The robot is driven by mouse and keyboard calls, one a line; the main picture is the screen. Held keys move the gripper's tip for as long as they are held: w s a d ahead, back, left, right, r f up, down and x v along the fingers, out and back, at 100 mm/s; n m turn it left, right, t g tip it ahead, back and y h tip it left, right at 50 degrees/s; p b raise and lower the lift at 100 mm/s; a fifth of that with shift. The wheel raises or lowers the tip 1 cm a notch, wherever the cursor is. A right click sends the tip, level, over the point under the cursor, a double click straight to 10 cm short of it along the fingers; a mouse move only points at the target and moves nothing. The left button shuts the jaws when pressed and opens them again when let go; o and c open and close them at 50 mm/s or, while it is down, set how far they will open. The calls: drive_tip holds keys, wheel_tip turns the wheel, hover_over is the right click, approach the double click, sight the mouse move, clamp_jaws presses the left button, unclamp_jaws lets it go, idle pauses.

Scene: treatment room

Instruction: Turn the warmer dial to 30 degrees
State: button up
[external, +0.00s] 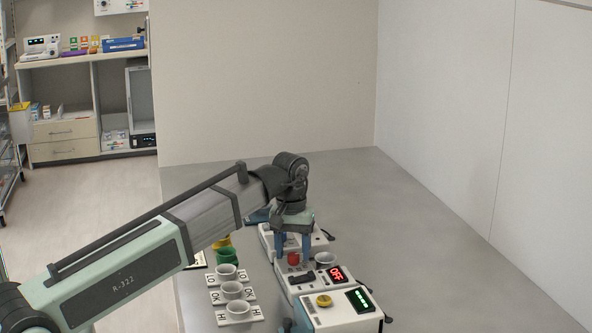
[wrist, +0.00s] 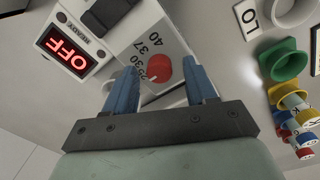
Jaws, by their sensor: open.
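The warmer (external: 300,280) is a white box with a lit red OFF display (external: 337,273); the display also shows in the wrist view (wrist: 67,52). Its red dial (external: 294,259) sits on the top face, and in the wrist view the dial (wrist: 160,69) has the numbers 30, 37 and 40 around it, with another partly covered. A thin pale mark shows at the dial's lower-left edge; I cannot tell its exact reading. My gripper (external: 293,246) points down over the dial. Its blue fingers (wrist: 160,85) are open, one on each side of the dial, with gaps visible.
A white box with a yellow knob (external: 324,300) and green display (external: 360,299) stands in front. Another white box (external: 268,238) stands behind. White cups (external: 235,290) on labelled plates and a green cup (external: 228,257) stand left. The grey table (external: 430,260) is clear at right.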

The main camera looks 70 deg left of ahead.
drive_tip(key=shift+f, duration=0.25)
drive_tip(key=shift+c, duration=0.2)
clamp_jaws()
idle(0.3)
drive_tip(key=shift+m, duration=0.4)
drive_tip(key=m, duration=0.3)
drive_tip(key=shift+m, duration=1.9)
